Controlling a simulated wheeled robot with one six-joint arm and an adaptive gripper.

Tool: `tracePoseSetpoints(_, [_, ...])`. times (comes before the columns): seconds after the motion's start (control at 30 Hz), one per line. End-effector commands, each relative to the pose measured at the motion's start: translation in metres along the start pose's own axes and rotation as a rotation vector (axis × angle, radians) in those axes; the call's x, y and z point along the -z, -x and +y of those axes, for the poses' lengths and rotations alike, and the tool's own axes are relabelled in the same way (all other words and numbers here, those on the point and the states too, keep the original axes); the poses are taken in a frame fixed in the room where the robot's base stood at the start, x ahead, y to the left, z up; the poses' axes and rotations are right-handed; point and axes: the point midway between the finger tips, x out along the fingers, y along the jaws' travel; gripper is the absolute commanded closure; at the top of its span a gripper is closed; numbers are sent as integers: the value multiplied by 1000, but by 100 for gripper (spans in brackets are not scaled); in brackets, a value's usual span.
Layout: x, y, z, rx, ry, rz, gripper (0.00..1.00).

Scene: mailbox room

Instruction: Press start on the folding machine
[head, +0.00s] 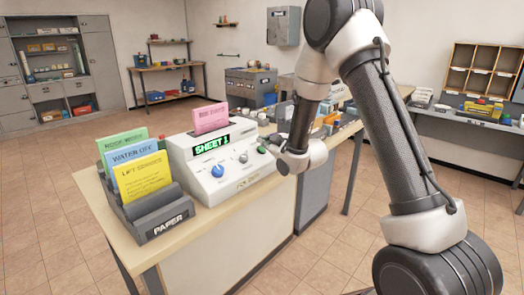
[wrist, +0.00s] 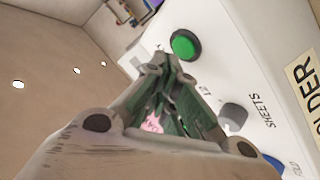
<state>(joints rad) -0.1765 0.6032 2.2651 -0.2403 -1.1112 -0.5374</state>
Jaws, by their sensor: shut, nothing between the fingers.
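The white folding machine (head: 205,178) stands on a table in the head view, its green display reading "SHEET 1". A pink sheet (head: 211,118) stands upright in its top. The round green button (wrist: 185,45) is on its front panel, beyond my fingertips in the wrist view; it also shows in the head view (head: 262,149). My gripper (wrist: 160,66) is shut and empty, its tips close to the button's lower left. I cannot tell whether they touch the panel. A grey sheets knob (wrist: 233,116) and a blue knob (head: 217,170) sit along the same panel.
A dark paper rack (head: 158,212) with green, blue and yellow sheets stands left of the machine. Several small items lie on the tabletop behind my wrist. A pigeonhole shelf (head: 484,70) stands at right. The tiled floor at left is clear.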

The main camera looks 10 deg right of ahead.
Motion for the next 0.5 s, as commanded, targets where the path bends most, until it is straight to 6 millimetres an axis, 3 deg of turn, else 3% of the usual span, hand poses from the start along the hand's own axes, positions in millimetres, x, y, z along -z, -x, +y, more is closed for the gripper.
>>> tracePoseSetpoints(0.17, [1,1,1,-1,0,0,100])
tracePoseSetpoints(0.5, [17,24,18,-2,0,0,100])
